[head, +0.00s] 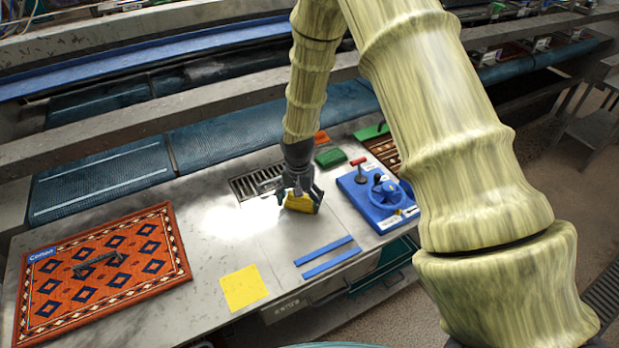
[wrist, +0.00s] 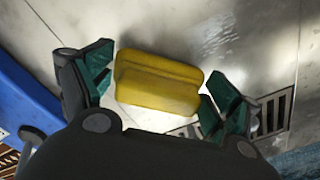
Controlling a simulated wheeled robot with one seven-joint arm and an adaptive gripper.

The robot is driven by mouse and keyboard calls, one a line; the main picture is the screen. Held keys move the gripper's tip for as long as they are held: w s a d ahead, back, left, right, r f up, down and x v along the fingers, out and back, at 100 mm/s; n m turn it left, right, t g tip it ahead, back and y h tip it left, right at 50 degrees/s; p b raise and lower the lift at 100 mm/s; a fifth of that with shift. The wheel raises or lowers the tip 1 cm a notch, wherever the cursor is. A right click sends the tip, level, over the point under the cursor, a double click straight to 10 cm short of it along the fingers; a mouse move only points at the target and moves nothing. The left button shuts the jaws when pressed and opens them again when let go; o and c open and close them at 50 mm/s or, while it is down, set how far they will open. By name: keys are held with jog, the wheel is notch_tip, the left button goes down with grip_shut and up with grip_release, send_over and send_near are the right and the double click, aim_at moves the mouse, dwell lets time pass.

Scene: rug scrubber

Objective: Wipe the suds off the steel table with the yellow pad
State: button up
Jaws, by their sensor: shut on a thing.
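The yellow pad (head: 300,204) is a thick block with a groove along its top. It also shows in the wrist view (wrist: 157,86), between the two fingers. My gripper (head: 297,194) is shut on it, low over the steel table (head: 200,255), beside the drain grate. I cannot tell whether the pad touches the steel. A bright whitish patch lies on the table left of the pad; I cannot tell suds from glare there. The wrist view shows faint streaks on the steel beyond the pad.
A drain grate (head: 248,185) lies just behind the gripper. A blue tray (head: 356,197) with a red-handled tool stands to the right, near a green block (head: 330,158). Two blue strips (head: 327,257) and a flat yellow square (head: 243,288) lie in front. A patterned orange rug (head: 130,250) lies left.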

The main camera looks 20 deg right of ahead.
jog(key=shift+d, duration=1.25)
jog(key=shift+d+r+p, duration=0.2)
jog(key=shift+r+p, duration=0.05)
jog(key=shift+p, duration=0.1)
jog(key=shift+w+r+p, duration=0.2)
jog(key=shift+r+p, duration=0.1)
jog(key=shift+r, duration=0.55)
jog(key=shift+s+a+r+p, duration=0.1)
jog(key=shift+s+r+p, duration=0.1)
jog(key=shift+r+p, duration=1.65)
jog(key=shift+r, duration=1.2)
jog(key=shift+w+f, duration=0.1)
